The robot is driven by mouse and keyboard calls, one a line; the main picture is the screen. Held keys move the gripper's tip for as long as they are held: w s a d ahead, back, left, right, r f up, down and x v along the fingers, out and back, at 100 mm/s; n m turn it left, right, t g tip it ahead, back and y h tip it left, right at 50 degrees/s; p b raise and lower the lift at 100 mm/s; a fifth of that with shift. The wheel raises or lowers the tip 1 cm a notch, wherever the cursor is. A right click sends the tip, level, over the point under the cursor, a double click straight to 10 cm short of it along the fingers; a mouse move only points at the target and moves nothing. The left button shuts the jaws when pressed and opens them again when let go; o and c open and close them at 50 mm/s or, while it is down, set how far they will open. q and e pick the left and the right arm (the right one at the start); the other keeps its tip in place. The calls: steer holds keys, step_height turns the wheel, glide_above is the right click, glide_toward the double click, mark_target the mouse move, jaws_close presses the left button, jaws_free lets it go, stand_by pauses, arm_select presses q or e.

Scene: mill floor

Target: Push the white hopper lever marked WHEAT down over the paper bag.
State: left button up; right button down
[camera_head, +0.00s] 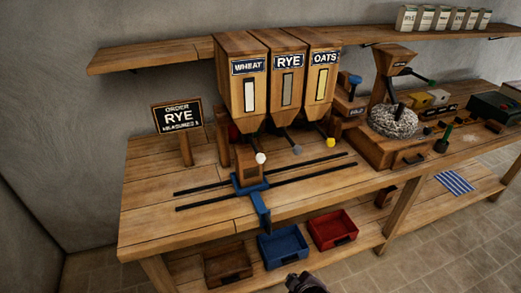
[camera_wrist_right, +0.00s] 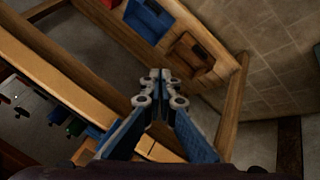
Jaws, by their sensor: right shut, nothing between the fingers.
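The wheat hopper (camera_head: 248,85) is a wooden bin labelled WHEAT, leftmost of three. Its lever has a white knob (camera_head: 260,158) low at the hopper's front. A brown block-like shape that looks like the paper bag (camera_head: 246,172) stands upright under this hopper on a blue carriage (camera_head: 260,205); the knob partly overlaps it in the picture. My right gripper (camera_wrist_right: 158,75) is shut and empty. In the head view only a dark part of it (camera_head: 306,282) shows at the bottom edge, well in front of and below the bench top, apart from the lever. My left gripper is out of view.
The rye (camera_head: 288,75) and oats (camera_head: 322,75) hoppers have grey and yellow knobs. Dark rails (camera_head: 310,168) cross the bench. An order sign (camera_head: 178,115) reads RYE. Brown, blue (camera_head: 284,247) and red trays sit on the lower shelf. A millstone (camera_head: 394,122) stands right.

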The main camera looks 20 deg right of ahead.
steer(key=w+a+r+n+t+y, duration=0.1)
steer(key=w+a+r+n+t, duration=0.15)
steer(key=w+r+n, duration=0.6)
steer(key=w+a+r+n+t+y+p, duration=0.15)
steer(key=w+r+t, duration=0.3)
steer(key=r, duration=0.85)
steer(key=w+a+r+n+t+y, duration=0.1)
steer(key=w+r+n+t, duration=0.2)
steer(key=w+r+n, duration=0.55)
steer(key=s+a+r+n+g+y, duration=0.1)
steer(key=a+r+n+g+y, duration=0.1)
steer(key=a+r+n+y, duration=0.6)
steer(key=a+r+n+g+y, duration=0.1)
steer(key=r+n+g, duration=0.25)
steer(key=n, duration=0.85)
steer(key=s+a+r+n+g+y, duration=0.1)
steer(key=a+r+n+g+y, duration=0.1)
steer(key=a+r+n+y, duration=0.6)
steer(key=w+d+f+n+g+h, duration=0.1)
steer(key=w+d+f+n+h, duration=0.1)
steer(key=d+n+h, duration=0.5)
steer(key=w+d+f+n+g+h+p, duration=0.1)
steer(key=w+d+f+n+g+h, duration=0.1)
steer(key=d+n+h, duration=0.5)
steer(key=d+f+n, duration=0.1)
steer(key=d+n, duration=0.1)
steer(key=d, duration=0.4)
steer(key=shift+w+n, duration=0.3)
steer(key=shift+n, duration=0.05)
